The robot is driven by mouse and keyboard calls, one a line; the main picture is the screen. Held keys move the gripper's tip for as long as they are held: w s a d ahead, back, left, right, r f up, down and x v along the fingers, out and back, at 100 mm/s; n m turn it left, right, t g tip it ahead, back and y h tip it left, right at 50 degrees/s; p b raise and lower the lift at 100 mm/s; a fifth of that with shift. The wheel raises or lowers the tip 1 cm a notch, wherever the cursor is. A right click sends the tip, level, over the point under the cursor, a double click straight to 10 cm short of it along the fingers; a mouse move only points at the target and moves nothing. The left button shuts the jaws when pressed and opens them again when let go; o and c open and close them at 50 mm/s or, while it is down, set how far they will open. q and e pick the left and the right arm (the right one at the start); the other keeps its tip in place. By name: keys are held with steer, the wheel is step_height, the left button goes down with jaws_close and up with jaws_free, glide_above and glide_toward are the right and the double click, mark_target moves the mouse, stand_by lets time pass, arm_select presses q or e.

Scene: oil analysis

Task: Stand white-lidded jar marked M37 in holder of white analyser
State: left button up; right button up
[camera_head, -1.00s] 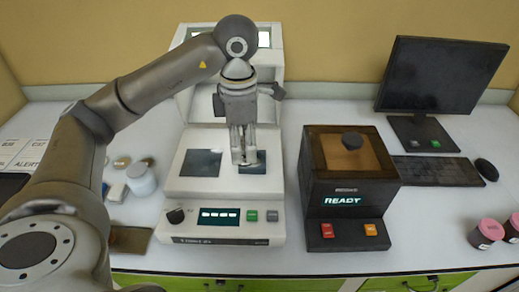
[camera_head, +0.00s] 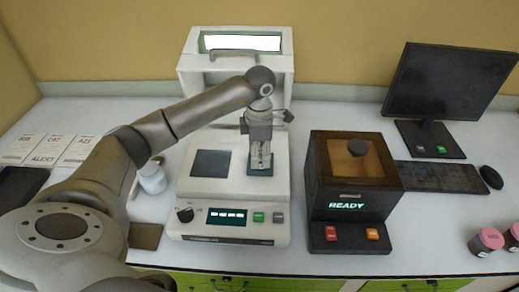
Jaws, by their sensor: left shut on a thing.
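The white analyser (camera_head: 185,214) stands left of centre. It has a dark square plate (camera_head: 210,163) on the left of its top and a second dark square (camera_head: 256,173) on the right. My left gripper (camera_head: 261,163) points down over the right square, low near its surface. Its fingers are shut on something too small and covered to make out. A white jar (camera_head: 152,180) stands on the table left of the analyser, partly behind my arm; its marking cannot be read. My right gripper is out of view.
A dark box with an amber lid (camera_head: 375,163) and a READY display stands right of the analyser. Pink-lidded jars (camera_head: 490,238) stand at the right edge. Lettered cards (camera_head: 80,149) lie at left.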

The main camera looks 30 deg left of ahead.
mark_target(260, 153)
arm_select(q)
steer(key=shift+f, duration=0.2)
steer(key=o, duration=1)
steer(key=shift+r, duration=0.1)
steer(key=shift+r, duration=0.2)
steer(key=shift+r+b, duration=1.25)
steer(key=shift+r, duration=4.6)
